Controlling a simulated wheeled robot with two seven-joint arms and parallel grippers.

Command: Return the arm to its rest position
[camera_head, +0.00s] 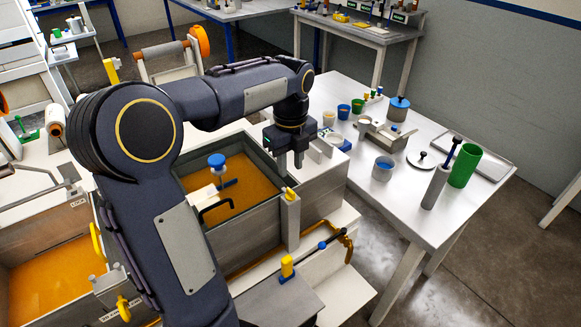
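My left arm (170,200) rises from the bottom of the view, bends at a large dark joint and reaches right over the resin bath (262,222). My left gripper (291,163) points down near the bath's right rear corner, by its right wall. Its grey fingers show no object between them, but the gap is too small to judge. Orange resin (245,192) fills the bath, partly hidden behind my arm. My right gripper is not in view.
A blue-knobbed part (217,161) and a black handle (214,206) stand at the bath. A second orange bath (52,285) is at lower left. Floor is clear at lower right.

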